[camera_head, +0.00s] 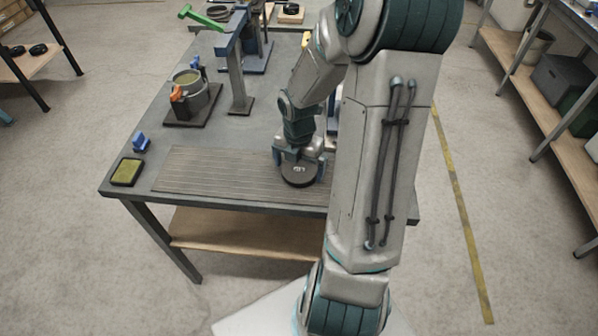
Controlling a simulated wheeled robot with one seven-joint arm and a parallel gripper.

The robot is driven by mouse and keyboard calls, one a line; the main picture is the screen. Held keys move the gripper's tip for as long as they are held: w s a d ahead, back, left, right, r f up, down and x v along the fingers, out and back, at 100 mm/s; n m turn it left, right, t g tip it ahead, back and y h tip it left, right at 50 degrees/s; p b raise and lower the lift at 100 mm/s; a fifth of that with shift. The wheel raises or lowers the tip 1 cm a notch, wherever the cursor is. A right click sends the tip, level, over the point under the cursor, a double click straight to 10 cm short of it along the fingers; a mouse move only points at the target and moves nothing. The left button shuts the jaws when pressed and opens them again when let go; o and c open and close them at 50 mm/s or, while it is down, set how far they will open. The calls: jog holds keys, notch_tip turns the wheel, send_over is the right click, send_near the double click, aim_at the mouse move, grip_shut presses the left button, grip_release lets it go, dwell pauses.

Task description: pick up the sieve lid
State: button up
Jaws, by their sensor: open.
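The sieve lid (298,176) appears to be the dark round disc with a small light mark on top, lying on the ribbed mat near the front of the table. My gripper (298,160) is right over the disc, pointing down, with its fingers apart on either side of it. The jaws are open. I cannot tell whether the fingers touch the disc's rim. My forearm hides the table to the right of the gripper.
A ribbed mat (205,172) covers the table's front. A round pot (190,88) with an orange part stands at the left, near a lever press (236,65) with a green handle. A yellow-green pad (127,171) and a blue block (140,141) lie at the left edge.

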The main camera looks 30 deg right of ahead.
jog(key=shift+f, duration=0.2)
jog(key=c, duration=1)
